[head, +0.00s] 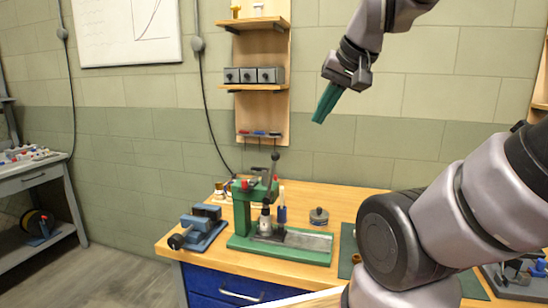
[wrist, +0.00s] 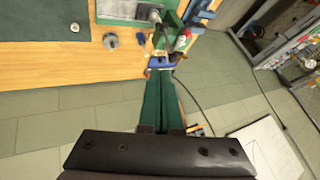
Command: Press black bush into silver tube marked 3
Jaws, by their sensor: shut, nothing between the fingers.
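A green hand press (head: 242,208) with a dark lever stands on the wooden bench. A small silver-white cylinder (head: 265,226) stands upright under its ram, with a dark part (head: 266,210) directly above it. This may be the silver tube and the black bush, but no number is readable and I cannot tell if the dark part is the bush or the ram. My gripper (head: 319,119) is high above the bench, in front of the wall, apart from everything. Its teal fingers are closed together and empty; they also show in the wrist view (wrist: 166,84).
A blue vise (head: 203,230) stands left of the press. A grey round part (head: 319,216) sits to its right on the bench (head: 345,196). A wall board with shelves (head: 256,88) rises behind. My forearm covers the bench's right side. Open air surrounds my gripper.

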